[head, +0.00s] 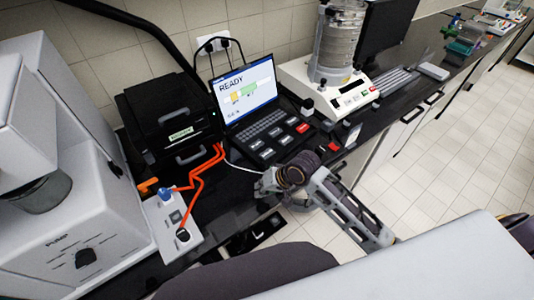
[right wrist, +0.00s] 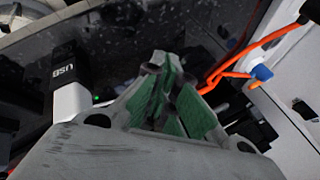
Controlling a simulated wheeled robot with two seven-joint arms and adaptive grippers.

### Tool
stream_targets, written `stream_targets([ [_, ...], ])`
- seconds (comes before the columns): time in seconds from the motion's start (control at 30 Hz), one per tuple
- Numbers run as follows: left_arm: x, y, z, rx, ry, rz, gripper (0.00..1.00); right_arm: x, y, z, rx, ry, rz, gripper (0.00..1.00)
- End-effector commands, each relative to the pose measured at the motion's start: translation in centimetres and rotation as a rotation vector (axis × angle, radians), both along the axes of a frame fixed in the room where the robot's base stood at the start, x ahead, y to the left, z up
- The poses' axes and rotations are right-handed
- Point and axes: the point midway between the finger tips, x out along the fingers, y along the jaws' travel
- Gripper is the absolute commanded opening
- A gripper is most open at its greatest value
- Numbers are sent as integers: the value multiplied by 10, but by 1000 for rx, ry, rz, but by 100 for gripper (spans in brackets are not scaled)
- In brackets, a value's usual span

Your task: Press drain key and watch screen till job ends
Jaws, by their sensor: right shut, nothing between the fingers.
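The console screen (head: 246,90) is lit and reads READY, with a yellow and green picture under the word. Below it is a black key panel (head: 266,140) with several pale keys and one red key (head: 302,128). The key labels are too small to read, so I cannot tell which is the drain key. My right gripper (head: 263,187) is in front of the panel, near the counter's front edge, apart from the keys. It is shut and empty; its green finger pads show in the right wrist view (right wrist: 172,90). My left gripper is not seen.
A sieve stack on a white shaker base (head: 340,93) stands right of the console. A black printer-like box (head: 172,115) and a large white machine (head: 75,215) stand left. Orange tubing (head: 197,180) runs between. A USB stick (right wrist: 67,88) shows in the right wrist view.

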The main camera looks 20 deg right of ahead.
Motion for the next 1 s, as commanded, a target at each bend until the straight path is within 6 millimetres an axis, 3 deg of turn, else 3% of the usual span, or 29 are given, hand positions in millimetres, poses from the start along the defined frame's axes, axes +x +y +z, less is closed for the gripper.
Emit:
stream_targets([
  [0.5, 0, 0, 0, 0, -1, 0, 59, 48, 7, 18, 195, 161, -189, 0],
  [1.0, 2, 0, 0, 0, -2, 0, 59, 99, -15, 44, 365, 353, -448, 0],
])
